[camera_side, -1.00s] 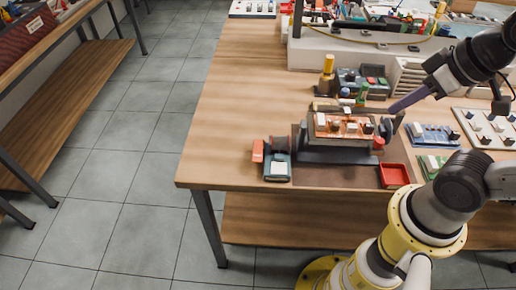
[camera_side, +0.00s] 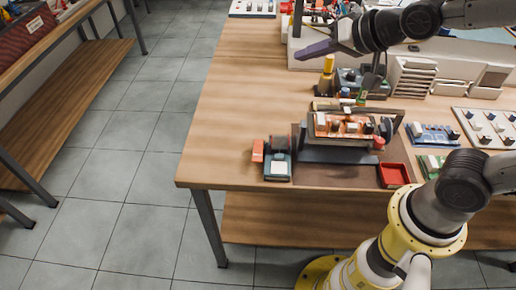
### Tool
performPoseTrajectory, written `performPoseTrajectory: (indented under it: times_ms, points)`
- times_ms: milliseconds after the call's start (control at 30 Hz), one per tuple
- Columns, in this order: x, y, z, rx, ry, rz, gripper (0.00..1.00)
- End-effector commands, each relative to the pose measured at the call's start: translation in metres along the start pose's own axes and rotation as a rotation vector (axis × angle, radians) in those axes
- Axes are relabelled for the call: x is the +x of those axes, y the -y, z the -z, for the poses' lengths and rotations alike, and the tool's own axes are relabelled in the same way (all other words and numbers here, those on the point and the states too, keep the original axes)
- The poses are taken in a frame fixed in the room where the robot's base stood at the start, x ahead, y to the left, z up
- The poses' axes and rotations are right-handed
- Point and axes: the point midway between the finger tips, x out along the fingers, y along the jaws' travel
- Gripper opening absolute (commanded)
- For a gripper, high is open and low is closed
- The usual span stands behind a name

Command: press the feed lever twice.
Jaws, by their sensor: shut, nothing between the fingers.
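A machine with an orange top panel (camera_side: 345,126) and several knobs stands on a brown mat (camera_side: 340,175) on the wooden bench. A small teal and white unit (camera_side: 279,168) with an upright orange-red piece (camera_side: 258,151) stands at its left. A red knob (camera_side: 379,143) is at its right side. I cannot tell which of these parts is the feed lever. My gripper (camera_side: 304,52), with purple fingers, is shut and empty. It points left, high above the back of the bench, apart from the machine.
An open red tray (camera_side: 394,176) sits at the mat's right front. Behind the machine stand a yellow-topped bottle (camera_side: 328,66) and a box with coloured buttons (camera_side: 375,82). Blue and green boards and a white knob panel (camera_side: 490,126) lie right. Bench at left is clear.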

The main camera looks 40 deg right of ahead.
Motion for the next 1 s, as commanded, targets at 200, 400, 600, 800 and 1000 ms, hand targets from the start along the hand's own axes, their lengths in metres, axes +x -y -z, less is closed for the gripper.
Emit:
performPoseTrajectory:
  times_ms: [200,400,600,800,1000]
  points:
    - [0.076,0.026,-0.046,0.051,0.076,0.063,0.00]
    - [0.106,0.023,-0.093,0.008,0.167,0.045,0.00]
    - [0.111,0.022,-0.113,-0.015,0.205,0.038,0.00]
    - [0.110,0.023,-0.113,-0.017,0.206,0.040,0.00]
    - [0.111,0.022,-0.114,-0.017,0.206,0.039,0.00]
